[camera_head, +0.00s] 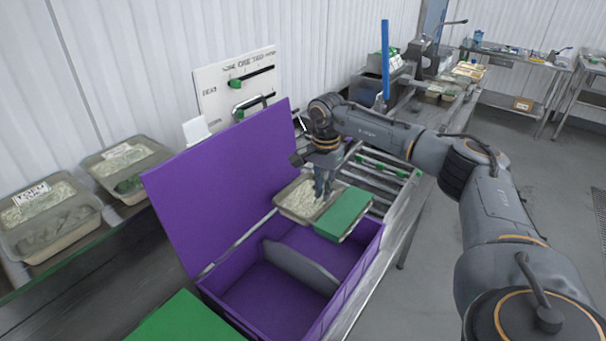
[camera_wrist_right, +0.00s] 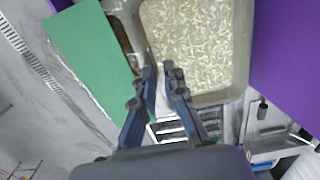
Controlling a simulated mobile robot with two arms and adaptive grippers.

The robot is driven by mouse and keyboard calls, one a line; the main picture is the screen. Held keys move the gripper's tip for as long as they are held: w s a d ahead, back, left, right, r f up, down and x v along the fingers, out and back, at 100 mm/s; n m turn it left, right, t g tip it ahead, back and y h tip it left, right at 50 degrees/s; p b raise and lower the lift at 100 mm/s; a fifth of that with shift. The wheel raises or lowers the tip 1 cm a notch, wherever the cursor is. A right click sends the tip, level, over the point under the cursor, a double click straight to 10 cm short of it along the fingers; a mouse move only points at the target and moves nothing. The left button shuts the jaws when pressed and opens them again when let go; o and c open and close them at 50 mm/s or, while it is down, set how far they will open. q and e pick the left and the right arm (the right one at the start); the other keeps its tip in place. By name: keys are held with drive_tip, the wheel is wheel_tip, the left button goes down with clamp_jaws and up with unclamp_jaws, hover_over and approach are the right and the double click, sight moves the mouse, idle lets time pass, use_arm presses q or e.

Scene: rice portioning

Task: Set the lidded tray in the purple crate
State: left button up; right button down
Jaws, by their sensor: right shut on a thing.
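The purple crate (camera_head: 360,262) stands open in the head view, with its purple lid (camera_head: 215,185) raised on the left and a grey divider (camera_head: 300,267) inside. A shallow tray of pale grains (camera_head: 287,207) is at the crate's far end; whether it rests there or hangs just above, I cannot tell. It also shows in the right wrist view (camera_wrist_right: 200,45). My right gripper (camera_head: 322,194) points down, shut on this tray's edge, with its fingers in the wrist view (camera_wrist_right: 162,82) at the near left rim. A clear cover on it cannot be made out. My left gripper is not in view.
A green-topped container (camera_head: 343,213) sits right beside the held tray. Two lidded, labelled trays (camera_head: 125,165) stand on the left counter. A green panel (camera_head: 185,320) is at the bottom. A roller conveyor (camera_head: 385,180) lies beyond the crate. The crate's near compartments look empty.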

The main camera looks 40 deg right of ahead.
drive_tip(key=shift+w+d, duration=0.1)
drive_tip(key=shift+w, duration=0.05)
drive_tip(key=shift+s+f+b, duration=0.2)
drive_tip(key=shift+s+b, duration=0.2)
drive_tip(key=shift+s, duration=0.15)
drive_tip(key=shift+s+f+b, duration=0.15)
drive_tip(key=shift+s+b, duration=0.25)
drive_tip(key=shift+s, duration=0.1)
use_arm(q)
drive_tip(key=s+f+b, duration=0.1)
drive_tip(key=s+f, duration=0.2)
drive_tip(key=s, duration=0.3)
use_arm(e)
drive_tip(key=shift+f, duration=0.95)
drive_tip(key=f+b, duration=0.2)
drive_tip(key=f, duration=0.1)
drive_tip(key=shift+w+f, duration=0.2)
drive_tip(key=shift+w, duration=0.2)
drive_tip(key=shift+s+f+b, duration=0.1)
drive_tip(key=shift+f+b, duration=0.25)
drive_tip(key=shift+b, duration=0.2)
drive_tip(key=shift+f+b, duration=2.4)
drive_tip(key=shift+f, duration=1.4)
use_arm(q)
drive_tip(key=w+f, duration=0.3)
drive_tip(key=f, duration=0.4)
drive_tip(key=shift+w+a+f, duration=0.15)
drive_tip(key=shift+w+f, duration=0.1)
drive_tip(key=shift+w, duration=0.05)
